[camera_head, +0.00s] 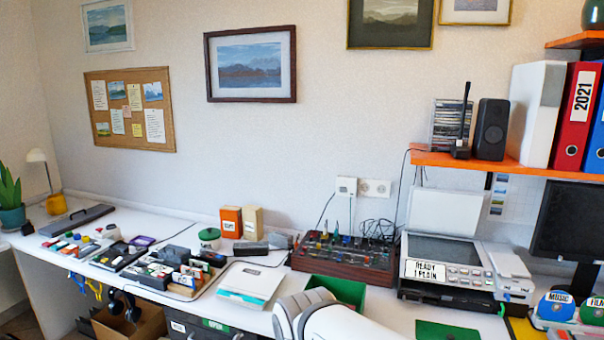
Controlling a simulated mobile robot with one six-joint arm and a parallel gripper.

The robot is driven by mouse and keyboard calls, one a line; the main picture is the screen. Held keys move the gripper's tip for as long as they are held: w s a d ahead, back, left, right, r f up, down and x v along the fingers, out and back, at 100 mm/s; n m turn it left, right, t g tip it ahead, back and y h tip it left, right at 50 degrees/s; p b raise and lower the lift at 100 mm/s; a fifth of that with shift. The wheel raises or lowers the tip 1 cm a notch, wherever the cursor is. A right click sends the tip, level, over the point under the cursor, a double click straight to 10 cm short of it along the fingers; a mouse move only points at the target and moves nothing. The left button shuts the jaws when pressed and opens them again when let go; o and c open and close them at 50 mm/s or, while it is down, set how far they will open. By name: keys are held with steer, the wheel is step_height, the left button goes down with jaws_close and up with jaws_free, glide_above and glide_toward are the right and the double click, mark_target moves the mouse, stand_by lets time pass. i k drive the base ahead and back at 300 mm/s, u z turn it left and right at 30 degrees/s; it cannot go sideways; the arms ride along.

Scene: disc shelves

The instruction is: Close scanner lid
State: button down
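The scanner (455,275) stands on the white desk at the right, below the orange shelf. Its pale lid (444,212) is raised and stands nearly upright at the back, close to the wall. The glass bed (443,249) is uncovered and I see nothing lying on it. A panel with buttons and a sign reading "READY 1 PLAIN" is on the scanner's front. White rounded links of my arm show at the bottom middle, in front of the desk and left of the scanner. My gripper is not in view.
The orange shelf (487,163) with a speaker (491,130) and binders overhangs the lid's right side. A dark monitor (570,222) stands to the right. Left of the scanner are a rack of knobs and cables (345,258) and a green tray (338,289). Discs stand at the front right.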

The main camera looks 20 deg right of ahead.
mark_target(432, 209)
steer(key=u, duration=0.3)
steer(key=i, duration=1)
steer(key=z, duration=0.5)
steer(key=i, duration=0.7)
steer(key=z, duration=0.65)
